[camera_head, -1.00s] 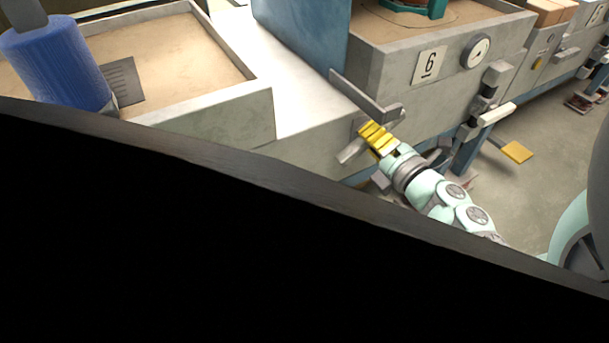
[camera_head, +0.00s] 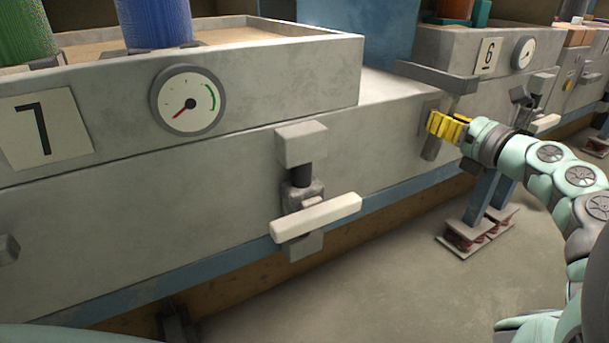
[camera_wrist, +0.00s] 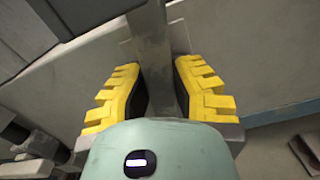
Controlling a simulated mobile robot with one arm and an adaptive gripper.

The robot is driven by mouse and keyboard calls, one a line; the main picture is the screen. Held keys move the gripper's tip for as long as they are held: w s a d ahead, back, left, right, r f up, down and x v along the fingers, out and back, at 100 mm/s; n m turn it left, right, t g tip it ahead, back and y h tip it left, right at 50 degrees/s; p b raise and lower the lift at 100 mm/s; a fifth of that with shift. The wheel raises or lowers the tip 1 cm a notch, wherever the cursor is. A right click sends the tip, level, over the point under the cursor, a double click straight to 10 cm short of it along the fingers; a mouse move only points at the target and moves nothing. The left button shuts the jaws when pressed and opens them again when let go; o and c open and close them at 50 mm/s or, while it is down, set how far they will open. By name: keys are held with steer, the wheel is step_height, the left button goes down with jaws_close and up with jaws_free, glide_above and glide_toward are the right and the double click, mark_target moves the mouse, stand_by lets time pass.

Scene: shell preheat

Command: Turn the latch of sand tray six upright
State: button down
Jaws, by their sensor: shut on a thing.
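Sand tray six (camera_head: 452,48) is at the upper right in the head view, with its number plate "6" (camera_head: 488,55) on the front. The grey latch (camera_head: 430,150) is on the wall left of and below that plate, under a flat grey bar. It looks close to upright, with its lower end below my fingers. My gripper (camera_head: 437,124), with yellow fingers, is shut on the latch. In the wrist view my gripper (camera_wrist: 160,78) has a finger on each side of the latch bar (camera_wrist: 157,45). The fingers hide part of the latch.
Tray seven (camera_head: 270,80) fills the left, with a gauge (camera_head: 188,101) and a white-handled lever (camera_head: 316,217) jutting from its front. A flat grey bar (camera_head: 437,75) juts just above my gripper.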

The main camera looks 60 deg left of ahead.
steer(key=shift+f+n+b, duration=0.25)
steer(key=shift+n+b, duration=0.95)
steer(key=shift+r, duration=0.1)
steer(key=c, duration=1.3)
jaws_free()
steer(key=o, duration=0.5)
steer(key=shift+a+r, duration=0.15)
steer(key=shift+a, duration=0.15)
steer(key=shift+d, duration=0.1)
steer(key=d, duration=0.8)
steer(key=s+d, duration=0.1)
steer(key=d, duration=0.3)
